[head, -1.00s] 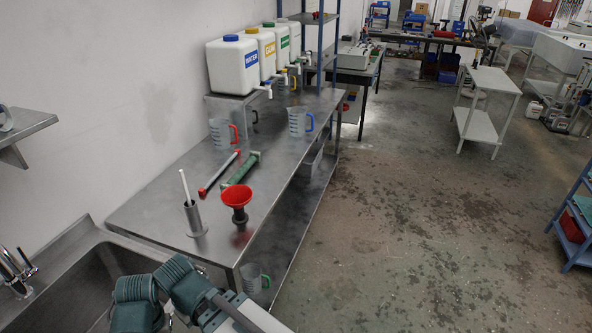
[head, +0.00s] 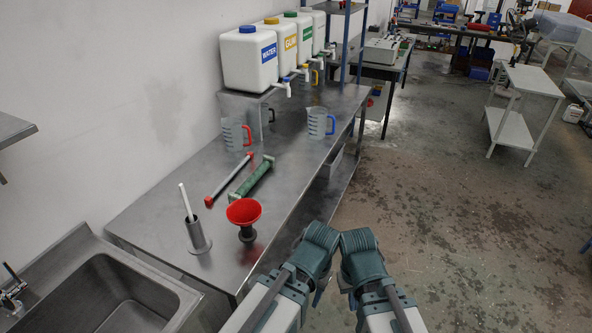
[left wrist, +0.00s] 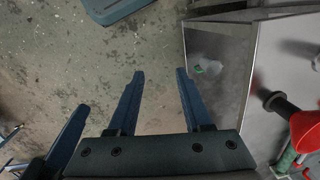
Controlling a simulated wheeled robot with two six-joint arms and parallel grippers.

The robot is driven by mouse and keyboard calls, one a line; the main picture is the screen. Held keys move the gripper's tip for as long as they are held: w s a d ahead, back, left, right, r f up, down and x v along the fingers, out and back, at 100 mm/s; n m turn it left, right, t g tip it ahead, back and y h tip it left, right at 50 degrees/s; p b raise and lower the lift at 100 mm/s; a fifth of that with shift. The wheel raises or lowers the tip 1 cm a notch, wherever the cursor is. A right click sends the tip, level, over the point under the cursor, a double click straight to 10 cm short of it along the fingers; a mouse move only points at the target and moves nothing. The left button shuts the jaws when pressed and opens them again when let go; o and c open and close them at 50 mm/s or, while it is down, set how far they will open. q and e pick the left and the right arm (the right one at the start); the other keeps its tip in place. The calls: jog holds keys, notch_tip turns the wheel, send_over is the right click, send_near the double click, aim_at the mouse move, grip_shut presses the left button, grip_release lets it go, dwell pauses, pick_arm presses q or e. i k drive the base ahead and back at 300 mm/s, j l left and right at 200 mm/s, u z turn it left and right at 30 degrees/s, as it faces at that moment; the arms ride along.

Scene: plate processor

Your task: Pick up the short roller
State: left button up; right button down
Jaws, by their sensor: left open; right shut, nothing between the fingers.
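Two rollers lie side by side on the steel bench: a thin one with red ends (head: 228,181) and a green one (head: 252,179). The green one looks slightly shorter. My left gripper (left wrist: 160,72) is open and empty, pointing down over the floor beside the bench. Part of a green roller (left wrist: 285,161) shows at the right edge of the left wrist view. My right gripper (head: 352,300) is shut and empty, low in front of the bench's right side. Both grippers are well apart from the rollers.
A red funnel (head: 244,211) on a dark stand and a metal cylinder (head: 197,236) holding a white rod stand near the rollers. Jugs (head: 318,123) and white containers (head: 249,60) stand farther back. A sink (head: 112,295) is at lower left.

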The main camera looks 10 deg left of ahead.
aim_at(269, 161)
jog(key=i+z, duration=0.3)
jog(key=i, duration=0.65)
